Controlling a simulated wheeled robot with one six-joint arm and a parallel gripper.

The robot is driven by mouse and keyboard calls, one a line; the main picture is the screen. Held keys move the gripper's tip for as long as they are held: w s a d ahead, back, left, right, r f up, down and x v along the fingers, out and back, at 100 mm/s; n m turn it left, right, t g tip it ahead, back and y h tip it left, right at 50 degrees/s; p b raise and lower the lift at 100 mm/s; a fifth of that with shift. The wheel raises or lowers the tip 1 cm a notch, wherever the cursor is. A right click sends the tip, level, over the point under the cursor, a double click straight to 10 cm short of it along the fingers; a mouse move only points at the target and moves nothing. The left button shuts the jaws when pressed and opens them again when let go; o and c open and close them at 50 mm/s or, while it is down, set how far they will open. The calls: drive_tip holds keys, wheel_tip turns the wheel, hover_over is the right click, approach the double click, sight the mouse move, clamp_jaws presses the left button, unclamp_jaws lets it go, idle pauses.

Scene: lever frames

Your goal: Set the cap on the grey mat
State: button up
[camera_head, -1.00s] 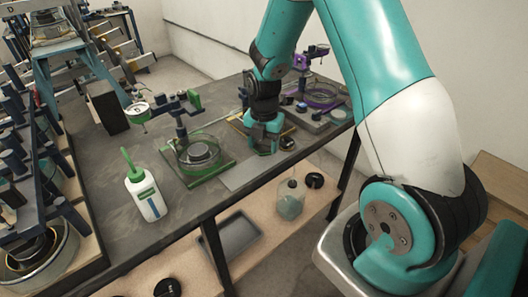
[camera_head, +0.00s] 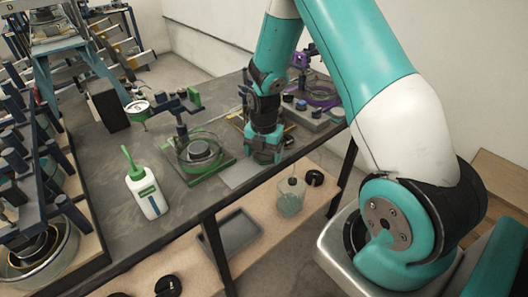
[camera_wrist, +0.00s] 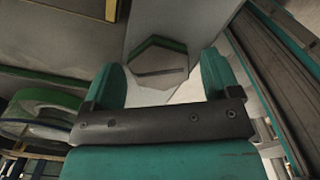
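My gripper (camera_head: 264,155) is low over the table, at the edge of the flat grey mat (camera_head: 236,178). In the wrist view my gripper's two teal fingers (camera_wrist: 165,80) stand apart. A six-sided piece with a grey top, a dark slit and a green edge (camera_wrist: 160,66), which looks like the cap, shows between and beyond the fingertips. A gap shows between it and the right finger, and the left finger overlaps its edge. I cannot tell whether it rests on the mat. In the head view my gripper hides it.
A green frame with a round clear dish (camera_head: 198,155) stands close left of my gripper. A white bottle with a green spout (camera_head: 146,190) is farther left. A purple fixture (camera_head: 318,92) stands behind. Dark lids and a clear jar (camera_head: 290,197) are on the lower shelf.

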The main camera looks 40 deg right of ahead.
sight(264, 154)
wheel_tip(264, 154, up, 12)
drive_tip(key=b, duration=0.2)
drive_tip(key=s+a+r+m+y, duration=0.1)
drive_tip(key=s+a+r+m, duration=0.3)
drive_tip(key=a, duration=0.3)
drive_tip(key=s+a+r+m+y, duration=0.1)
drive_tip(key=s+a+r+m, duration=0.4)
drive_tip(key=a, duration=0.2)
drive_tip(key=s+a+r+m+y, duration=0.2)
drive_tip(key=s+a+m, duration=0.6)
drive_tip(key=s, duration=0.5)
drive_tip(key=shift+r, duration=0.6)
